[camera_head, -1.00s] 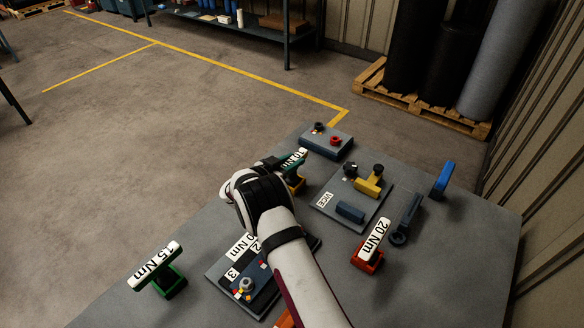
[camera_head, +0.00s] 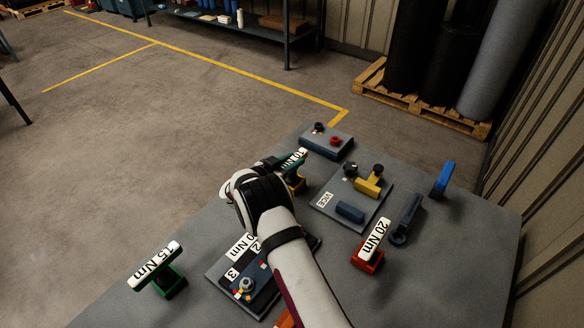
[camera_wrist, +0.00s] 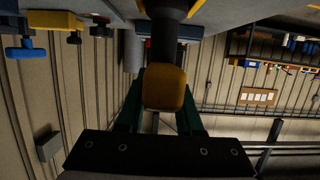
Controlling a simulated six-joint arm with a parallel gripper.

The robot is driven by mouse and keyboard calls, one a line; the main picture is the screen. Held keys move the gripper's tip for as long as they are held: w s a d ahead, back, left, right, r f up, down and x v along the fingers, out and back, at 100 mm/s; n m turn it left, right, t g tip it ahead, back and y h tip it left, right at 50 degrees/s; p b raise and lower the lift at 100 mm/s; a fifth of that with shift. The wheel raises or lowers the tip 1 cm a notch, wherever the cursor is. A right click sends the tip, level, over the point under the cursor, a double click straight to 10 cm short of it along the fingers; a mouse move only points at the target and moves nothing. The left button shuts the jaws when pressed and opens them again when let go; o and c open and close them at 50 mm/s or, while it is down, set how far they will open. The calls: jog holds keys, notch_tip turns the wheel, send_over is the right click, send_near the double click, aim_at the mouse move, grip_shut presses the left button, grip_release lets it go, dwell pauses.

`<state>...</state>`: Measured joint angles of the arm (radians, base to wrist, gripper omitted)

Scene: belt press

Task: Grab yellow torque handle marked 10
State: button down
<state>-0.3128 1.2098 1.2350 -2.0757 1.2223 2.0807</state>
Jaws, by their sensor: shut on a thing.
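The yellow torque handle (camera_head: 298,184) stands in the middle of the grey table, left of the vice plate. Its white label (camera_head: 297,158) is partly covered and reads about "10 Nm". My gripper (camera_head: 283,165) reaches it from the left, with one green finger showing beside the label. In the wrist view the yellow end of the handle (camera_wrist: 163,88) sits between the two green fingers of my gripper (camera_wrist: 161,98), which are shut on it. A dark shaft runs from the handle toward the top of that view. My wrist hides part of the handle in the head view.
The 15 Nm green handle (camera_head: 170,282) stands front left, the 20 Nm red handle (camera_head: 368,258) front right. The vice plate (camera_head: 325,216) lies right of my gripper. A box with red and black knobs (camera_head: 327,146) sits behind. My forearm covers part of a numbered plate (camera_head: 225,282).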

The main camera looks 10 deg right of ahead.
jog(key=shift+r, duration=0.15)
jog(key=shift+r, duration=0.35)
jog(key=r, duration=0.2)
jog(key=d+r, duration=0.1)
jog(key=r, duration=0.1)
jog(key=shift+s, duration=0.25)
jog(key=s+d+r, duration=0.5)
jog(key=d+r, duration=0.1)
jog(key=d, duration=0.3)
jog(key=shift+s, duration=0.25)
